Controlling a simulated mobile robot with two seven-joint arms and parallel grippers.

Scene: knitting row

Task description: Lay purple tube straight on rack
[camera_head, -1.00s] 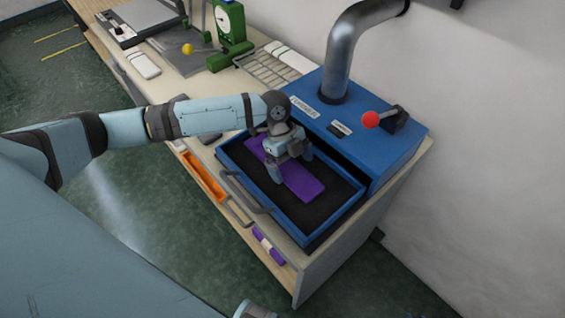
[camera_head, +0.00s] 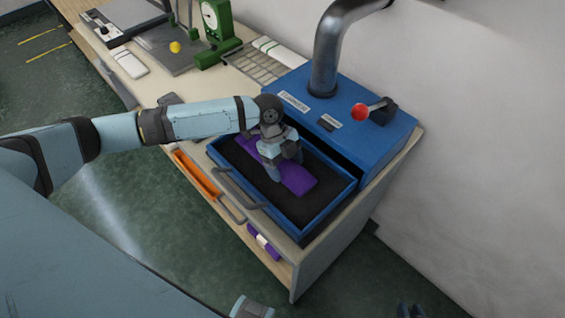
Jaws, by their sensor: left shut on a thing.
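The purple tube (camera_head: 303,183) is a flat purple strip in the open drawer (camera_head: 327,211) of a blue cabinet. My left gripper (camera_head: 284,165) reaches into the drawer from above and is shut on the tube around its middle. The near right part of the tube shows beyond the fingers; the gripper and wrist hide much of the rest. I cannot tell whether the tube is clear of the drawer's dark bed.
The blue cabinet (camera_head: 345,135) has a red-knobbed lever (camera_head: 360,112) and a metal pipe (camera_head: 328,55). A green dial scale (camera_head: 215,35) stands left of the rack. A white strip (camera_head: 282,52) lies beside the rack.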

